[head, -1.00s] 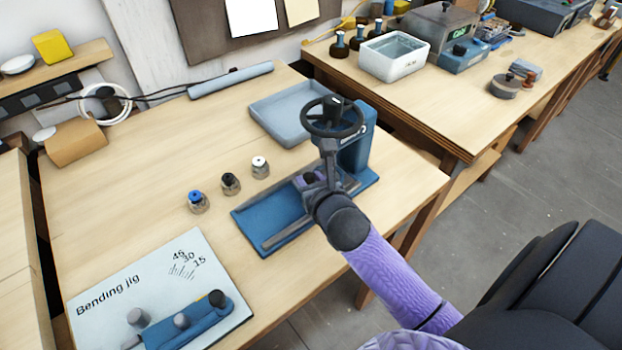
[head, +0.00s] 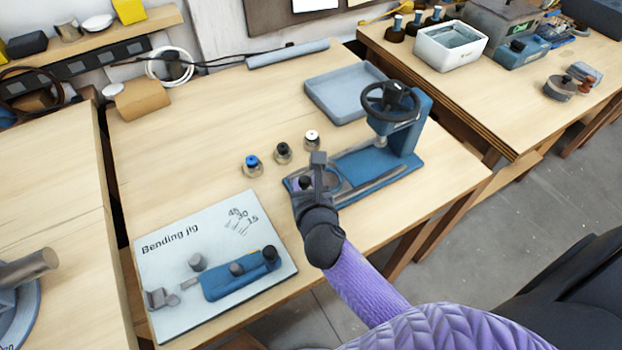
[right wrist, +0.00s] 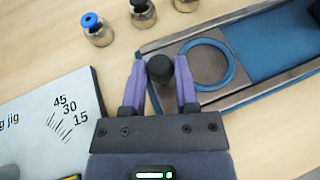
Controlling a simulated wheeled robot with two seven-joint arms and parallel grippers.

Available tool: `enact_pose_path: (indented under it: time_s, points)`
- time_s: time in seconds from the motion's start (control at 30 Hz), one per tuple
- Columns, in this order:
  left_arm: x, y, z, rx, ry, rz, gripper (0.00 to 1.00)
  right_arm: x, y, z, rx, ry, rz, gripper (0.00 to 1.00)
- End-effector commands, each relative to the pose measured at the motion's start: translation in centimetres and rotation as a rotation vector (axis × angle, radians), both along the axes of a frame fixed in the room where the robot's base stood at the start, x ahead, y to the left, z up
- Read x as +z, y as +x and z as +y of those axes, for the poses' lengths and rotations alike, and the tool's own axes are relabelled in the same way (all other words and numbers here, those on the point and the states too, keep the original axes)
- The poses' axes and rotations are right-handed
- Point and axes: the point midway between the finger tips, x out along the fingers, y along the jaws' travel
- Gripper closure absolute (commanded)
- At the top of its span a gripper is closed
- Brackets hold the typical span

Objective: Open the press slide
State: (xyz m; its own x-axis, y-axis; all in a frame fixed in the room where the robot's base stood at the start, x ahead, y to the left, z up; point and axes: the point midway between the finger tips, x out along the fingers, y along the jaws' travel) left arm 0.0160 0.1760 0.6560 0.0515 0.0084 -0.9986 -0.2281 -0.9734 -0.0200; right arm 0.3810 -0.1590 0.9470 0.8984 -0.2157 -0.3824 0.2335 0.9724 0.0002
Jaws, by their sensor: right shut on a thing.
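The blue press (head: 412,135) stands on the wooden bench, with a black handwheel (head: 391,101) on its upright and a long blue base with grey rails. Its slide, a grey plate with a blue ring (right wrist: 230,72), lies at the left end of the base, clear of the space under the wheel. My right gripper (head: 308,180) is over that end. In the right wrist view, its purple fingers are shut on the slide's dark round knob (right wrist: 160,68). In the head view the gripper hides part of the slide. My left gripper is not in view.
Three small bottles, with blue (head: 252,164), black (head: 283,152) and white (head: 312,139) tops, stand just behind the slide. The bending jig board (head: 170,235) lies to the left. A grey-blue tray (head: 340,95) sits behind the press.

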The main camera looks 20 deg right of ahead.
Motion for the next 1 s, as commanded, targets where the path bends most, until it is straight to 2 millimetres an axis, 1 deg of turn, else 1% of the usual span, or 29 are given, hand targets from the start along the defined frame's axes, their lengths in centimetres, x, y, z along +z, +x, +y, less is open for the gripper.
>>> enact_pose_path:
  time_s: [0.07, 0.1, 0.17, 0.2, 0.23, 0.27, 0.47, 0.57, 0.67, 0.8, 0.9, 1.0]
  points:
    - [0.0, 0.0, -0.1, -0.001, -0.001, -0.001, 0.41, -0.1, 0.0, 0.0, -0.001, -0.001, 0.002, 1.0]
    - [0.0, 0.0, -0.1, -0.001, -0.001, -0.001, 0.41, -0.1, 0.0, 0.0, -0.001, -0.001, 0.002, 0.56]
    - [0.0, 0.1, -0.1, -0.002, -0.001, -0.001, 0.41, -0.1, 0.0, -0.1, -0.001, -0.001, 0.002, 0.43]
    - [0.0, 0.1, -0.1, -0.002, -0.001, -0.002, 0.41, -0.1, 0.0, -0.1, -0.001, -0.001, 0.002, 0.35]
    - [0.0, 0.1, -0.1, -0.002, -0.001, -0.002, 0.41, -0.1, 0.0, -0.1, -0.001, -0.001, 0.001, 0.29]
    - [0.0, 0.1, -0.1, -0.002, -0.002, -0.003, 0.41, -0.1, 0.0, -0.1, -0.001, -0.001, 0.001, 0.27]
    - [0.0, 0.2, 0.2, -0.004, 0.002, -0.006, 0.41, 0.0, 0.0, -0.1, 0.0, -0.001, 0.001, 0.27]
    - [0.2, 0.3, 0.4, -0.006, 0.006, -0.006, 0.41, 0.2, -0.4, 0.0, 0.001, -0.002, 0.001, 0.27]
    - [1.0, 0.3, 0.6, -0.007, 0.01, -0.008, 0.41, 0.9, -1.9, 0.4, 0.002, -0.002, 0.003, 0.27]
    - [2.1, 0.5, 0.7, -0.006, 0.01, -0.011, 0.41, 2.4, -5.0, 1.1, 0.002, -0.001, 0.003, 0.27]
    - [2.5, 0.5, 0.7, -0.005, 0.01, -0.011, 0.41, 3.2, -7.0, 1.6, 0.001, 0.0, 0.003, 0.27]
    - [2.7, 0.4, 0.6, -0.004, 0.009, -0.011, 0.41, 3.6, -8.4, 1.9, 0.0, 0.0, 0.003, 0.27]
